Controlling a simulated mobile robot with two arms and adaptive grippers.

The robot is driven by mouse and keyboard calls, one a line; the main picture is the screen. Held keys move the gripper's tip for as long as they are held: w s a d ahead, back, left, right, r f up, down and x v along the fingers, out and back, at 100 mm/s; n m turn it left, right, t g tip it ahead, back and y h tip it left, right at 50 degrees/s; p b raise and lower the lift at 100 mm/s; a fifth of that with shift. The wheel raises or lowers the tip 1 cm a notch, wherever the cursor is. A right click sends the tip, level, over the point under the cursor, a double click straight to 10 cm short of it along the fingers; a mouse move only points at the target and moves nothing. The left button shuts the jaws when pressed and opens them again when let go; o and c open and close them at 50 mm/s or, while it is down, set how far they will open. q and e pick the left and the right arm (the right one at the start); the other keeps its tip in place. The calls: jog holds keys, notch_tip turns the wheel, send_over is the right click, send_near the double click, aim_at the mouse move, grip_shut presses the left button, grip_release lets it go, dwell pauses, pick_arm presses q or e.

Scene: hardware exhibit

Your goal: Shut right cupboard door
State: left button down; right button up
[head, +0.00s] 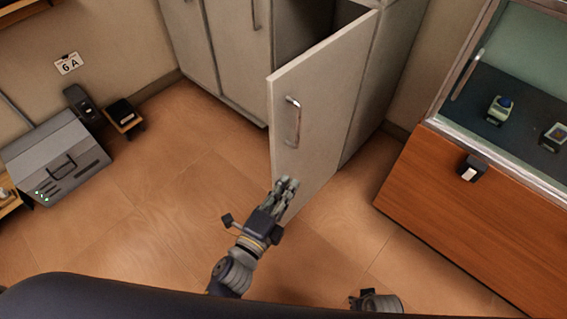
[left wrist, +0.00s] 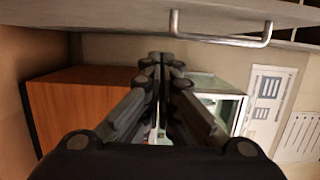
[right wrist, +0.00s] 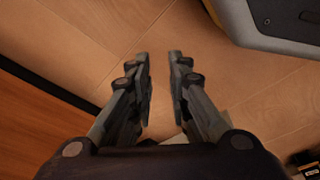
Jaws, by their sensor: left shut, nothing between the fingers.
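The right cupboard door (head: 325,105) stands open, swung out from the grey cupboard (head: 372,90), with the dark inside showing behind its top edge. Its metal handle (head: 293,122) is on the face turned to me, near the free edge. In the left wrist view the handle (left wrist: 222,40) crosses the top. My left gripper (head: 287,184) is shut and empty, in front of the door's lower part near the free edge; I cannot tell if it touches. My right gripper (right wrist: 159,55) is open and empty above the floor; only part of its arm shows in the head view.
A wood-fronted glass display case (head: 455,215) stands at the right. Closed cupboard doors (head: 240,45) are left of the open one. A grey box (head: 58,160) stands on the left floor. The wooden floor (head: 170,190) between is clear.

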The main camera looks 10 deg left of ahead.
pick_arm(q)
jog(key=w+a, duration=0.1)
jog(key=w, duration=0.6)
jog(key=shift+w+a, duration=0.1)
jog(key=shift+a, duration=0.15)
